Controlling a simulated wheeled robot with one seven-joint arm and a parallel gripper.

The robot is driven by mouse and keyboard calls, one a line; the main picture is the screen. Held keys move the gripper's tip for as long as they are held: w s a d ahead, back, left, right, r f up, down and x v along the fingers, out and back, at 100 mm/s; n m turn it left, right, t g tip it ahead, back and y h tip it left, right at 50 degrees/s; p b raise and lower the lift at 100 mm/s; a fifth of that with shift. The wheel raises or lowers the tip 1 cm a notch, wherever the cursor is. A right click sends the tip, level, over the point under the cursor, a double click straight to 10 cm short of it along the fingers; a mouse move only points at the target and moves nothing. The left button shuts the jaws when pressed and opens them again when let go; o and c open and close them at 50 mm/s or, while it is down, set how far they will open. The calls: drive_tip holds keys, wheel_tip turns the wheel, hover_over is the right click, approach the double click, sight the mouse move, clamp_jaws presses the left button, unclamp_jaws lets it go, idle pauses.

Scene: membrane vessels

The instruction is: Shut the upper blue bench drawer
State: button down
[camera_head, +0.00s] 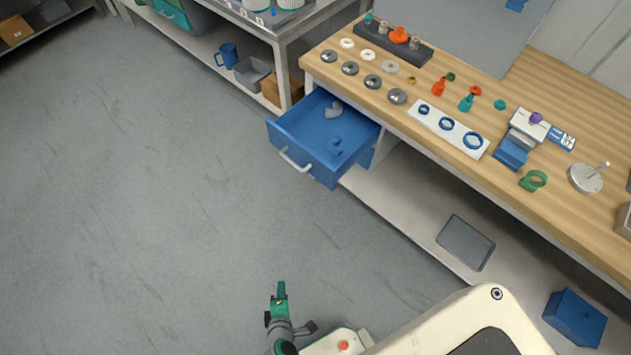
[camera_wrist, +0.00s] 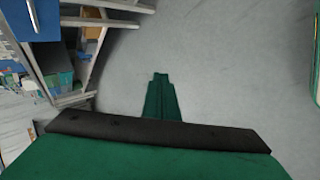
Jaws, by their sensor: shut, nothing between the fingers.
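The upper blue bench drawer (camera_head: 325,139) is pulled well out from under the wooden bench in the head view. Its pale handle (camera_head: 296,160) is on the front panel, and a few small grey and blue parts lie inside. My gripper (camera_head: 281,290) is low in the head view, over the floor, well apart from the drawer and nearer to me. Its green fingers are together with nothing between them, as the wrist view (camera_wrist: 162,95) also shows. A blue panel at the top left of the wrist view (camera_wrist: 34,16) may be the drawer; I cannot tell.
The wooden bench (camera_head: 520,90) holds rings, discs and small fittings. A lower shelf (camera_head: 400,205) runs beneath it with a grey tray (camera_head: 466,243) and a blue bin (camera_head: 575,318). A metal rack (camera_head: 284,50) stands left of the drawer. The grey floor (camera_head: 150,200) is clear.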

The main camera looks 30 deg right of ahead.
drive_tip(key=w+d+f+n+g+h, duration=0.1)
drive_tip(key=w+d+f+n+h, duration=0.15)
drive_tip(key=w, duration=0.25)
drive_tip(key=n+g+h, duration=0.2)
drive_tip(key=n+h, duration=0.4)
drive_tip(key=h, duration=0.5)
approach(322, 175)
drive_tip(key=x, duration=0.6)
drive_tip(key=shift+s+d+r, duration=0.1)
drive_tip(key=shift+d, duration=0.2)
